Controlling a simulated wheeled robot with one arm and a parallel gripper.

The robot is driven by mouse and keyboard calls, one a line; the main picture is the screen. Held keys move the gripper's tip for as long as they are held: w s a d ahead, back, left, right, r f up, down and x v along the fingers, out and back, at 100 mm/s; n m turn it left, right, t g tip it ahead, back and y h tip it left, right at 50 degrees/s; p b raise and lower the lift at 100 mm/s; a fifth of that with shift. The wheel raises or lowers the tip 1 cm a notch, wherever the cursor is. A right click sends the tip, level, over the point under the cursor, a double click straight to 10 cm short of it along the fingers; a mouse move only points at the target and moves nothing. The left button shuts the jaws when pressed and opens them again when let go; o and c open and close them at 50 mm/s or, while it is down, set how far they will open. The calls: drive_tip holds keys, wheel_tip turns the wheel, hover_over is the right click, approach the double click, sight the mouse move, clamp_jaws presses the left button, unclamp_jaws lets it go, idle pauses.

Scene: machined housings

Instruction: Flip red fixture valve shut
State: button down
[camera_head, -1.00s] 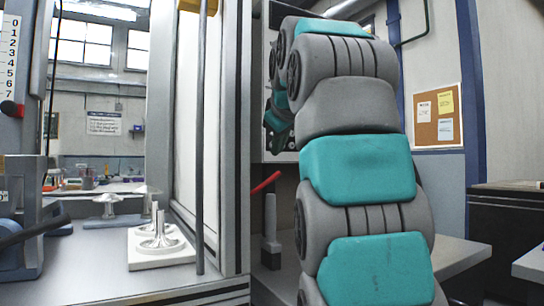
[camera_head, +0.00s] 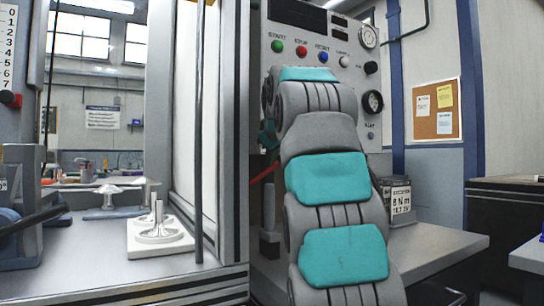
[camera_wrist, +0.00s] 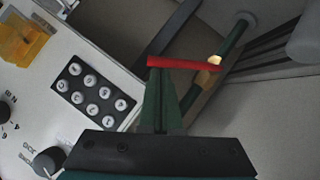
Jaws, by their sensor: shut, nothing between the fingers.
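The red valve handle (camera_wrist: 185,62) lies roughly crosswise at the top middle of the wrist view, its right end at a brass fitting (camera_wrist: 207,76) on a dark green pipe (camera_wrist: 232,42). My gripper (camera_wrist: 157,72) is shut and empty. Its fingertips are right at the handle's left part; I cannot tell whether they touch it. In the head view a piece of the red handle (camera_head: 264,172) shows just left of my arm, slanting up to the right. My arm hides the rest of the valve and most of my gripper there.
A control panel (camera_head: 325,75) with buttons and gauges stands behind my arm. The wrist view shows a black keypad (camera_wrist: 92,94), knobs and an orange part (camera_wrist: 22,40) to the left. A metal frame post (camera_head: 228,140) and a white fixture base (camera_head: 150,250) are at left.

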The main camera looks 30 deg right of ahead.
drive_tip(key=shift+d+f+m+y+p, duration=0.25)
drive_tip(key=shift+d+m+y+p, duration=0.05)
drive_tip(key=shift+m+p, duration=0.1)
drive_tip(key=shift+d+f+m+y+p, duration=0.5)
drive_tip(key=shift+d+f+y+p, duration=0.05)
drive_tip(key=shift+y+p, duration=0.15)
drive_tip(key=shift+d+f+m+g+y+p, duration=0.15)
drive_tip(key=shift+d+f+m+y+p, duration=0.3)
drive_tip(key=shift+f+y, duration=0.2)
drive_tip(key=shift+d+f+m+g+y+p, duration=0.15)
drive_tip(key=shift+d+f+m+y+p, duration=0.15)
drive_tip(key=shift+f+m+y, duration=0.35)
drive_tip(key=shift+w+f, duration=0.1)
drive_tip(key=shift+f, duration=0.05)
